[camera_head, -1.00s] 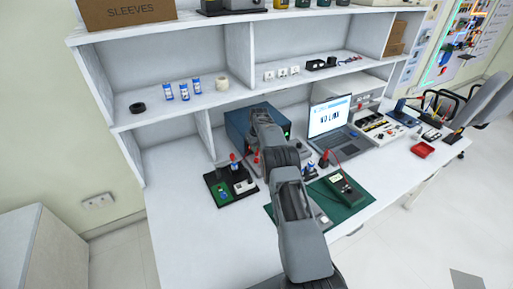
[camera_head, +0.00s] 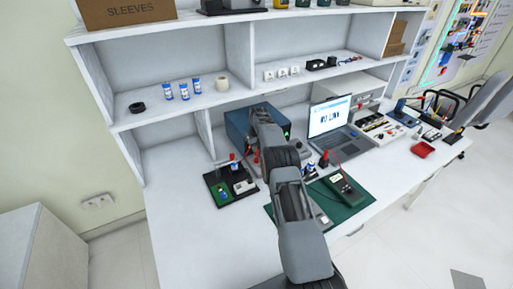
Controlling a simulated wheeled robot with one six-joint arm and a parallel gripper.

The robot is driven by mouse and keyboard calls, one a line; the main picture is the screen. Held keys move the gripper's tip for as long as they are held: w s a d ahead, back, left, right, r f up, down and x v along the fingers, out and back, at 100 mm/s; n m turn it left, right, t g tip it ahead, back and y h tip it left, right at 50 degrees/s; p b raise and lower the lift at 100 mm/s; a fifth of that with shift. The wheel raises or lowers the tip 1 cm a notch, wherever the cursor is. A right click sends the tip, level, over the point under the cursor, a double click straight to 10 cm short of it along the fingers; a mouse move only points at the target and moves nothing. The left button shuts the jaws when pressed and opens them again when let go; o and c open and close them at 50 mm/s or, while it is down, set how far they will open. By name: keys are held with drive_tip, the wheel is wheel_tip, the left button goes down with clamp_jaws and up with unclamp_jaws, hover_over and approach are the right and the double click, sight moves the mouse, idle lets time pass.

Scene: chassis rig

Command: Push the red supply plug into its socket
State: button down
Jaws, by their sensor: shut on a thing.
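My grey arm reaches from the bottom of the picture over the bench, its far end in front of the blue supply box (camera_head: 236,122). The arm hides my gripper's jaws and whatever is between them. A small green light shows on the box, to the right of the arm. A small bit of red (camera_head: 257,158) shows at the arm's left edge, below the box; I cannot tell whether it is the red supply plug or a lead. The socket cannot be made out.
On the right are a green mat (camera_head: 350,209) with a meter (camera_head: 344,188), a laptop (camera_head: 335,125) and a red tray (camera_head: 424,150). A shelf (camera_head: 165,115) overhangs the back. The bench's front left is clear.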

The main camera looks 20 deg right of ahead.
drive_tip(key=shift+f+b, duration=0.9)
drive_tip(key=shift+f, duration=0.5)
drive_tip(key=c, duration=1)
unclamp_jaws()
drive_tip(key=shift+r, duration=0.1)
drive_tip(key=r, duration=0.4)
drive_tip(key=s+r, duration=0.1)
drive_tip(key=r, duration=0.8)
drive_tip(key=shift+s+d+r+b, duration=0.1)
drive_tip(key=shift+s+r+b, duration=0.1)
drive_tip(key=shift+r+b, duration=0.15)
